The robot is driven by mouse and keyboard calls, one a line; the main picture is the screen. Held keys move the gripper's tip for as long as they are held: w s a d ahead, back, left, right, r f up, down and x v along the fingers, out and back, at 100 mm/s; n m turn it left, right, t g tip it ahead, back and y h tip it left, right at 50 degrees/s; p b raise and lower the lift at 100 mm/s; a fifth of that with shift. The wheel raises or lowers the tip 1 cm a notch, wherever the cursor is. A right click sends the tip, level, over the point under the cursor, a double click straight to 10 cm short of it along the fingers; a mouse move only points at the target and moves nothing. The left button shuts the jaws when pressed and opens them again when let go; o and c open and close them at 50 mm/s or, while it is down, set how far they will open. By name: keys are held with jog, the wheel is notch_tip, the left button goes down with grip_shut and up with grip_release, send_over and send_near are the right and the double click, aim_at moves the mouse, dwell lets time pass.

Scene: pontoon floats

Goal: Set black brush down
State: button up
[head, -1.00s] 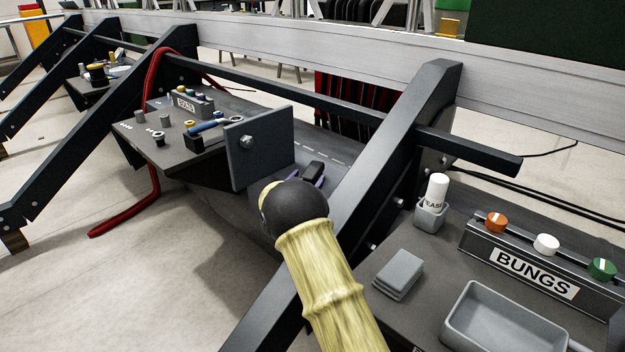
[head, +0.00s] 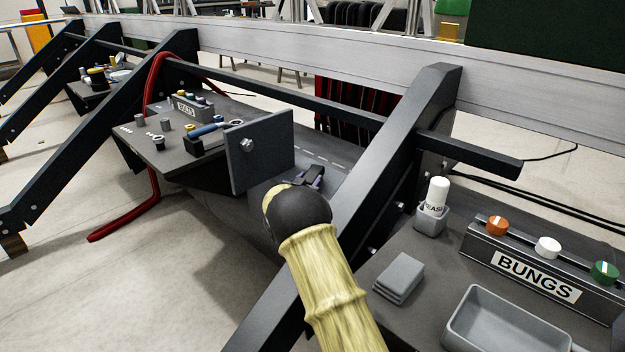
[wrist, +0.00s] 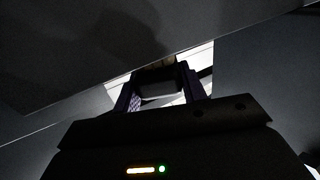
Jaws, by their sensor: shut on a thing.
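My gripper (head: 314,178) is beyond my black wrist, low behind the near dark slanted beam, and only its tip shows in the head view. In the wrist view my gripper (wrist: 158,92) has purple-sided fingers closed on a dark block-like piece, the black brush (wrist: 160,78). Most of the brush is hidden or in deep shadow. I cannot tell whether it touches a surface below.
A dark upright plate (head: 258,152) with a bolt stands just left of my gripper. The slanted beam (head: 395,165) is close on the right. At right are a grey tray (head: 505,325) and stacked grey pads (head: 400,277).

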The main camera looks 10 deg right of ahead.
jog(key=shift+r+p, duration=2)
jog(key=shift+r, duration=3)
